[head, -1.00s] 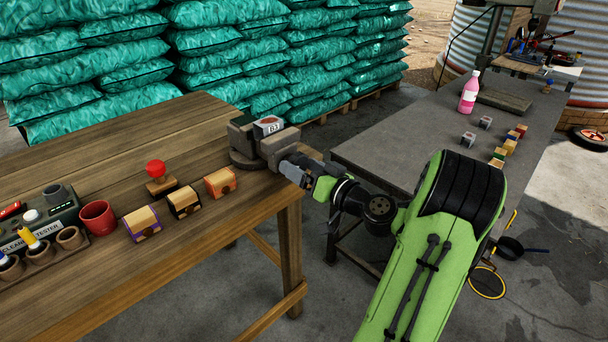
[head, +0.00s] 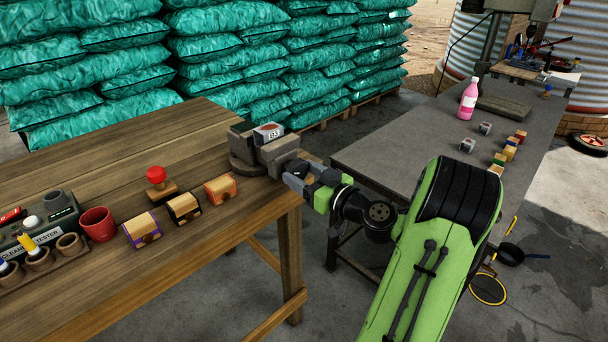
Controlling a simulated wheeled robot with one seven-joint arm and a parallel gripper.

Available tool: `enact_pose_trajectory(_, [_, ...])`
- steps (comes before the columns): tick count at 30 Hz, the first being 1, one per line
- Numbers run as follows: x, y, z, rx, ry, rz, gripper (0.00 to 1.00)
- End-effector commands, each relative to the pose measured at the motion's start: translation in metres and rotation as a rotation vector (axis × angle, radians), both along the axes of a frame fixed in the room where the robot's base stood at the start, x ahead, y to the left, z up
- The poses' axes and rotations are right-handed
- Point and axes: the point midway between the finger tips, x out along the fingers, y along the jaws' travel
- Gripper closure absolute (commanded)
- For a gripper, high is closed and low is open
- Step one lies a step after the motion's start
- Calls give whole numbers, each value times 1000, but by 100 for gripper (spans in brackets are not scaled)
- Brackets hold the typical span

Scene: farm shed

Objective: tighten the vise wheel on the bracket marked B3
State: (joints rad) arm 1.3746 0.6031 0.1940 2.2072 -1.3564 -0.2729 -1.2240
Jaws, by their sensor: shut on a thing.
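A grey vise (head: 243,152) stands at the right end of the wooden table. A small bracket block with a white label reading B3 (head: 268,133) sits between its jaws. My gripper (head: 290,171) reaches in from the right and is shut at the vise's right side, where the wheel is. The wheel is hidden behind the fingers, so its angle cannot be seen. Whether any gap is left between the jaws and the bracket is too small to tell.
On the wooden table (head: 110,180) are three small chests (head: 184,206), a red-knobbed piece (head: 156,177), a red cup (head: 98,224) and a tester (head: 50,235). A grey table (head: 400,140) with a pink bottle (head: 467,100) and blocks stands right. Stacked teal bags (head: 230,60) are behind.

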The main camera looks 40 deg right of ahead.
Motion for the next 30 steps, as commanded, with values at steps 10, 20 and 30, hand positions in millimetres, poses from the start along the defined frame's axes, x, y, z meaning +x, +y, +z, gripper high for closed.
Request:
enact_pose_trajectory(10, [0,0,7,639,23,-1,78])
enact_pose_trajectory(20, [-1,0,8,1474,45,-4,78])
enact_pose_trajectory(30, [-1,0,7,2263,64,-7,78])
